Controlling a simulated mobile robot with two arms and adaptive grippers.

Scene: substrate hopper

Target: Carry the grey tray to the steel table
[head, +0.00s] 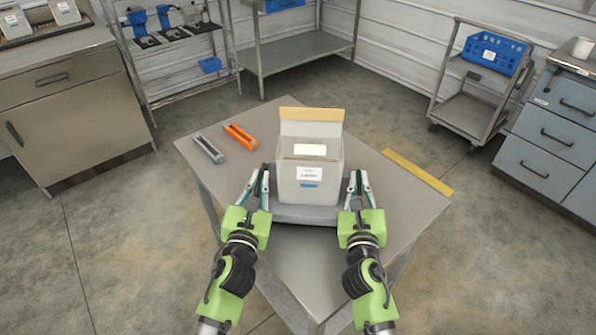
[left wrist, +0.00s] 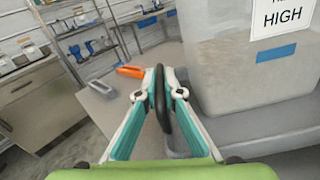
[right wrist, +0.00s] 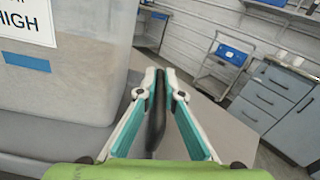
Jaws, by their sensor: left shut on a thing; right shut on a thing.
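The grey tray (head: 303,216) is at the front part of the steel table (head: 389,182), under a tall translucent bin (head: 322,185) with a white label reading "HIGH" and blue tape. My left gripper (head: 262,178) is shut on the tray's dark handle at its left side, and the handle shows in the left wrist view (left wrist: 161,100). My right gripper (head: 357,180) is shut on the handle at the right side, as the right wrist view shows (right wrist: 156,110). The bin hides much of the tray. I cannot tell whether the tray touches the tabletop.
A grey tool (head: 208,149) and an orange tool (head: 241,136) lie at the table's back left. A yellow strip (head: 418,172) runs along its right edge. A cabinet (head: 75,108) stands left, and a cart with a blue crate (head: 493,54) stands back right.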

